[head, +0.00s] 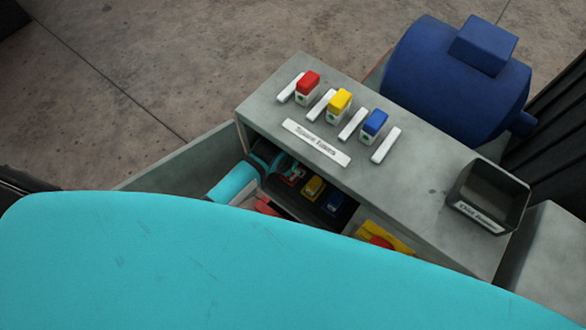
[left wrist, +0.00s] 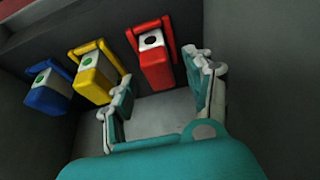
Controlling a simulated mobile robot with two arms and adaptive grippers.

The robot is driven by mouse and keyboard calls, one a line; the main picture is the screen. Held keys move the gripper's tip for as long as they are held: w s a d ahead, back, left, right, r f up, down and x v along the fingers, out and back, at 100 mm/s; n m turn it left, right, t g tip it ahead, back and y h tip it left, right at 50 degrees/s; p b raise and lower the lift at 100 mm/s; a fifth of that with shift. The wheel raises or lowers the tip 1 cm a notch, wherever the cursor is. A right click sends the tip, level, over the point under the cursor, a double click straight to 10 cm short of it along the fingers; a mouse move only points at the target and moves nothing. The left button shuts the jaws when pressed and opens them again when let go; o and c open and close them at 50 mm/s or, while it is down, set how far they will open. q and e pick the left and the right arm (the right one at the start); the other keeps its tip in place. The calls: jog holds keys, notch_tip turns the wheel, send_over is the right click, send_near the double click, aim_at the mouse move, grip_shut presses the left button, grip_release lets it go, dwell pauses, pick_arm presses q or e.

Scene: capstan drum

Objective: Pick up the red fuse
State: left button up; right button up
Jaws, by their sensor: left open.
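Inside the cabinet's open compartment, a red fuse (head: 292,175) sits in a row with a yellow fuse (head: 313,187) and a blue fuse (head: 334,203). In the left wrist view the mounted red fuse (left wrist: 157,70) has a white end with a dark dot and a red bail beside it. My left gripper (left wrist: 162,88) is open, its fingers spread either side of the red fuse's near end, with nothing held. In the head view this gripper (head: 270,158) is partly hidden in the compartment. Another red fuse (head: 308,82) stands on the cabinet top. My right gripper is not seen.
The cabinet top (head: 410,178) also holds a spare yellow fuse (head: 340,101), a spare blue fuse (head: 374,123), white dividers and a "Spare fuses" label (head: 316,142). A black bin (head: 500,190) stands at its right end. A blue motor (head: 450,85) is behind. Compartment walls are close around my gripper.

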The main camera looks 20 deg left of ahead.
pick_arm(q)
jog(key=shift+x, duration=0.8)
jog(key=shift+s, duration=0.15)
grip_shut()
jog(key=shift+r, duration=0.15)
